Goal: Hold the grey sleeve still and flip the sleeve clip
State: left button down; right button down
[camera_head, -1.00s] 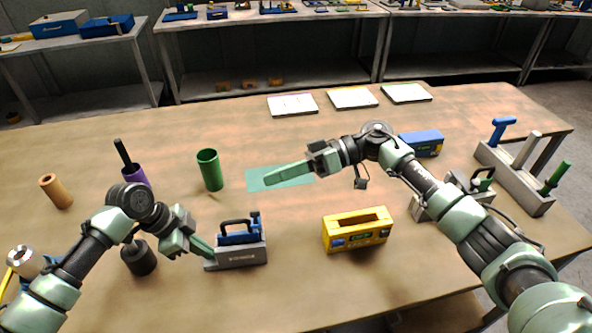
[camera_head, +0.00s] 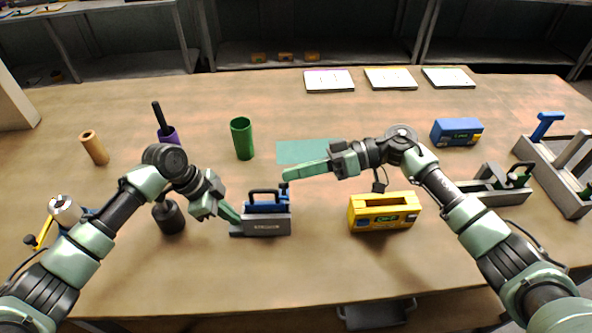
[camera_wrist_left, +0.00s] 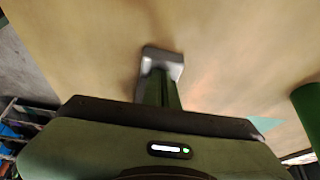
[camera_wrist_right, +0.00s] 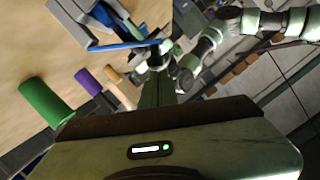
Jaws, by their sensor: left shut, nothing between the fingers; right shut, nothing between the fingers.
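The grey sleeve (camera_head: 266,228) lies on the table near the front, with a blue block (camera_head: 264,207) and a black handle showing above it. A small blue upright part (camera_head: 285,197), which looks like the sleeve clip, stands at its right end, partly covered by my right gripper. My left gripper (camera_head: 236,218) is shut and empty, its tips at the sleeve's left end; I cannot tell if they touch. The left wrist view shows a blurred grey end (camera_wrist_left: 178,70) at its tips. My right gripper (camera_head: 286,175) is shut and empty, just above the blue part.
A yellow box (camera_head: 383,220) stands right of the sleeve and a dark round weight (camera_head: 168,218) left of it. A grey rack (camera_head: 560,180) is far right. The front strip is clear.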

pick_arm(q)
jog(key=shift+s+f, duration=0.15)
jog(key=shift+f, duration=0.1)
pick_arm(e)
jog(key=s+f+n+t, duration=0.2)
jog(key=s+f+n, duration=0.2)
jog(key=s+n, duration=0.1)
dwell(0.4)
jog(key=shift+a+f, duration=0.1)
jog(key=shift+a, duration=0.05)
dwell(0.4)
jog(key=s+d+r, duration=0.1)
jog(key=d+r, duration=0.5)
jog(key=d, duration=0.4)
jog(key=shift+r, duration=0.2)
jog(key=shift+a, duration=0.1)
